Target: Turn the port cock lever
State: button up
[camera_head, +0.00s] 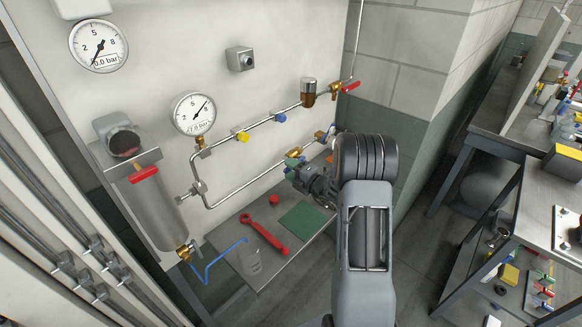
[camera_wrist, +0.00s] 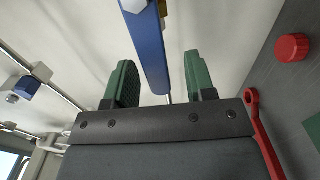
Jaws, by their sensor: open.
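A blue lever (camera_wrist: 150,45) with a brass part behind it reaches down from the top of the wrist view, between the fingers of my gripper (camera_wrist: 159,72). The green fingers are open, with a gap on each side of the lever; I cannot tell how deep it sits between them. In the head view my gripper is beside the lower pipe (camera_head: 250,188), partly hidden by my arm. A small blue part (camera_head: 332,130) shows just left of my arm there; I cannot tell if it is the same lever.
A red lever (camera_head: 350,87) is on the upper pipe, with a yellow handle (camera_head: 243,137) and a blue handle (camera_head: 280,117) farther left. Below, a shelf (camera_head: 235,228) holds a red wrench (camera_head: 264,235), a red cap (camera_head: 273,199) and a green pad (camera_head: 302,220). A wall corner stands at right.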

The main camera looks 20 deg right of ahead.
jog(key=shift+s+d, duration=0.1)
jog(key=shift+s, duration=0.1)
jog(key=shift+v, duration=0.75)
jog(key=shift+s, duration=0.1)
jog(key=shift+p+v, duration=0.8)
jog(key=shift+v, duration=2.15)
